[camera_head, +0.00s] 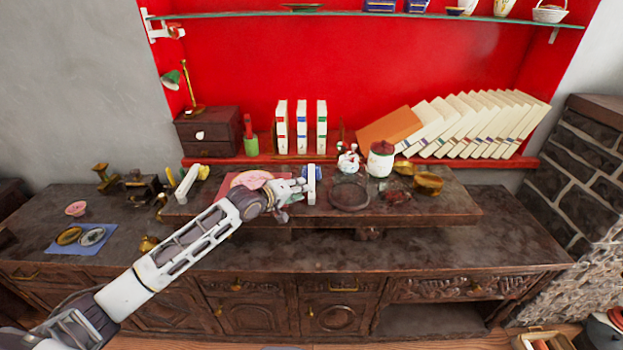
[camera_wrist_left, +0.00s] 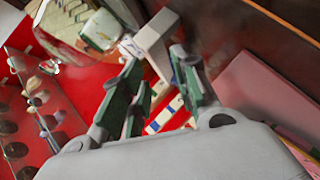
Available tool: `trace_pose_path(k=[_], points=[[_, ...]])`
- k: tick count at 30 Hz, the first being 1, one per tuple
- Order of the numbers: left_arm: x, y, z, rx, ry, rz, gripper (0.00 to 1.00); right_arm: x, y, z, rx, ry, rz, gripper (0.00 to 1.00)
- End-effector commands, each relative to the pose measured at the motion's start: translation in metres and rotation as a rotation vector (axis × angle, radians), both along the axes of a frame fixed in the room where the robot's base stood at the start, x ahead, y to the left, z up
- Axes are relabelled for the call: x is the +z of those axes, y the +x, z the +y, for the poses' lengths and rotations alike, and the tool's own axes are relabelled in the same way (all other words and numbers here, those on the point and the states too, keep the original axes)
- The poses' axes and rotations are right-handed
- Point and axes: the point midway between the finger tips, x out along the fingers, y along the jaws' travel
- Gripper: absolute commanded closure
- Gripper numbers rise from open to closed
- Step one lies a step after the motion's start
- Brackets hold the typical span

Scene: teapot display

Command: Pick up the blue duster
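A white upright handle (camera_head: 311,187) with a small blue part (camera_head: 304,171) at its top stands on the raised wooden shelf, and I take it for the blue duster. My left gripper (camera_head: 286,193) is just to its left, at shelf height. In the left wrist view the two dark green fingers of the gripper (camera_wrist_left: 157,62) are spread apart. A white angled piece (camera_wrist_left: 153,35), likely the handle, shows between or just beyond the fingertips. I cannot tell whether they touch it. The duster's blue part is mostly hidden there. My right gripper is not in view.
Left of my arm is a similar white handle (camera_head: 187,184) with a yellow part (camera_head: 203,172). To the right are a dark round plate (camera_head: 349,195), a white jar with a red lid (camera_head: 380,160) and brass bowls (camera_head: 428,182). Books (camera_head: 301,127) stand behind. The lower tabletop at right is clear.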

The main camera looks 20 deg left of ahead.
Motion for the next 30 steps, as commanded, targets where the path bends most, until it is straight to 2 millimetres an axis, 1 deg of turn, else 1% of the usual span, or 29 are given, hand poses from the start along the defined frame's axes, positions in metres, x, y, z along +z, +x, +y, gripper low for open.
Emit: trace_pose_path(k=[11,17,30], points=[[-0.001,0.002,-0.001,0.000,0.000,0.000,0.70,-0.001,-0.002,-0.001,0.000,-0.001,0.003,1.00],[-0.004,0.012,-0.005,0.001,0.000,-0.001,0.70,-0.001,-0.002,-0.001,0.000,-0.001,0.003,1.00],[-0.016,0.040,-0.017,0.000,-0.001,0.000,0.70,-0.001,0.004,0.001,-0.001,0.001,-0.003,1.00]])
